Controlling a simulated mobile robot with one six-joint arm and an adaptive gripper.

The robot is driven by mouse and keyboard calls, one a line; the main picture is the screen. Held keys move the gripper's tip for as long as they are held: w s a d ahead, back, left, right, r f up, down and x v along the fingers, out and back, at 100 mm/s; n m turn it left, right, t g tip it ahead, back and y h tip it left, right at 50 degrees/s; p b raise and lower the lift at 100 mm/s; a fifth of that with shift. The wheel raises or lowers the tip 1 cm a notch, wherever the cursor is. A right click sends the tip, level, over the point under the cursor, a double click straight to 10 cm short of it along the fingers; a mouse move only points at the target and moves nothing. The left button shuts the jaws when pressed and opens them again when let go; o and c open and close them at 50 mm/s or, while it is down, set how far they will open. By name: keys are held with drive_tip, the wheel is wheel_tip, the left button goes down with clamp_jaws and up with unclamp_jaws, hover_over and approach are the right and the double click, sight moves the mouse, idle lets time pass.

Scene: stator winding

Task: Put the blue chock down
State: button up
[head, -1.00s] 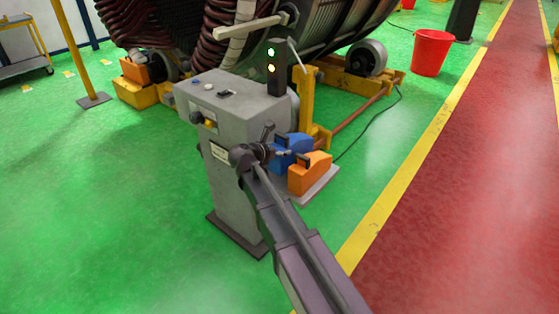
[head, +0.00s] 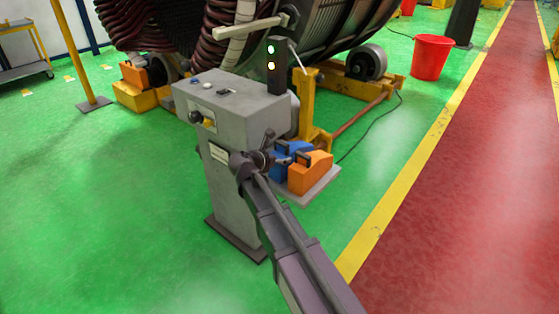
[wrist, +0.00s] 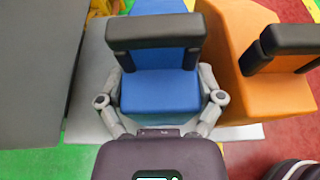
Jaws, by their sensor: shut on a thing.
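The blue chock (wrist: 160,92) has a dark handle bar across its top and fills the middle of the wrist view. My gripper (wrist: 160,100) has a grey finger on each side of it and is shut on it. In the head view the blue chock (head: 283,163) is low, beside the orange chock and over a light grey plate (head: 318,188). Its underside is hidden, so I cannot tell whether it touches the plate. My gripper (head: 283,156) is partly hidden there by the arm.
An orange chock (head: 311,173) with a dark handle stands on the plate, close to the right of the blue one. A grey control pedestal (head: 235,160) stands close on the left. A yellow roller frame (head: 318,140) is behind. Green floor lies open to the right.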

drive_tip(key=shift+f, duration=0.1)
idle(0.3)
drive_tip(key=o, duration=1)
drive_tip(key=shift+s+r, duration=0.15)
drive_tip(key=shift+r, duration=0.05)
drive_tip(key=p+v, duration=0.4)
drive_tip(key=v, duration=0.7)
drive_tip(key=shift+s+a+r+p, duration=0.2)
drive_tip(key=shift+a+p, duration=0.05)
drive_tip(key=shift+p, duration=0.05)
